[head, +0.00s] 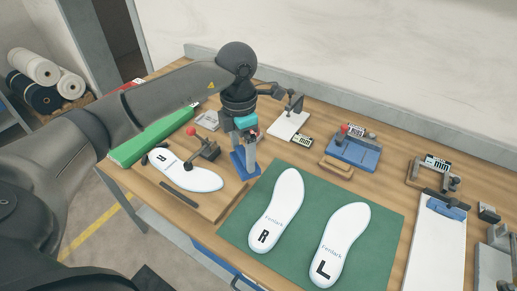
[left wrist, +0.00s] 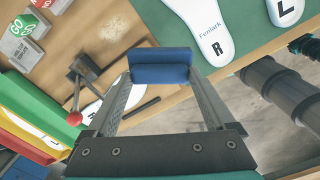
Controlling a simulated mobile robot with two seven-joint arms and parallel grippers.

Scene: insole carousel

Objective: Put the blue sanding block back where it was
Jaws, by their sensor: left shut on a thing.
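My left gripper (head: 243,160) is shut on the blue sanding block (head: 238,167), which sits between its fingertips and points down toward the table. In the left wrist view the blue block (left wrist: 161,66) spans the gap between the two fingers of the left gripper (left wrist: 160,82). The block is between the wooden board (head: 213,207) with the clamped insole and the green mat (head: 268,238). I cannot tell whether it touches the tabletop. My right gripper is not in view.
A red-knobbed clamp (head: 205,150) holds an R insole (head: 185,175) left of the block. Two insoles, R (head: 277,208) and L (head: 340,243), lie on the mat. A blue fixture (head: 352,152) and a small wooden block (head: 336,167) stand further right. A green binder-like box (head: 150,140) is at left.

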